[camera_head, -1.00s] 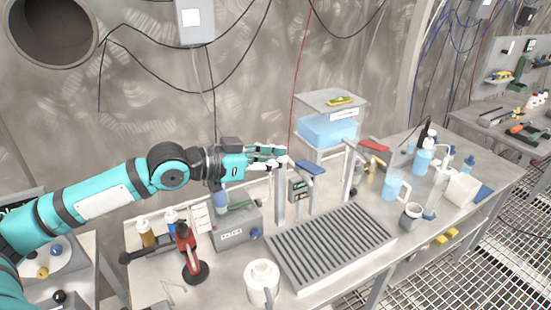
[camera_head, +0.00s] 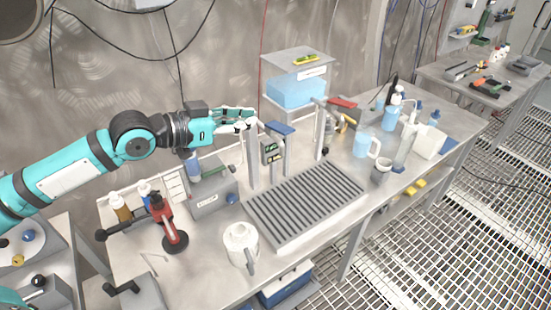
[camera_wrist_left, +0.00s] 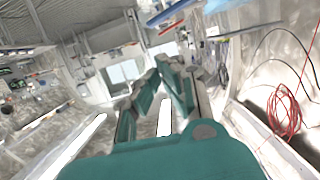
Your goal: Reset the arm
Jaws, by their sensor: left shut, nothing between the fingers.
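My left arm, teal and black, comes in from the left in the head view and reaches across the back of the workbench. My left gripper (camera_head: 249,119) is shut and empty. It is above the bench, near the top of a grey upright post (camera_head: 252,160) and left of a blue-topped stand (camera_head: 280,130); whether it touches the post I cannot tell. In the left wrist view the gripper's teal fingers (camera_wrist_left: 165,85) come together with nothing between them. My right gripper is not in view.
The steel bench holds a slatted drain tray (camera_head: 305,205), a white jug (camera_head: 241,243), a red tool on a stand (camera_head: 169,222), a grey box (camera_head: 212,197) and a clear pitcher (camera_head: 364,146). A blue-filled tank (camera_head: 297,90) stands behind. Grated floor (camera_head: 430,240) lies clear at right.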

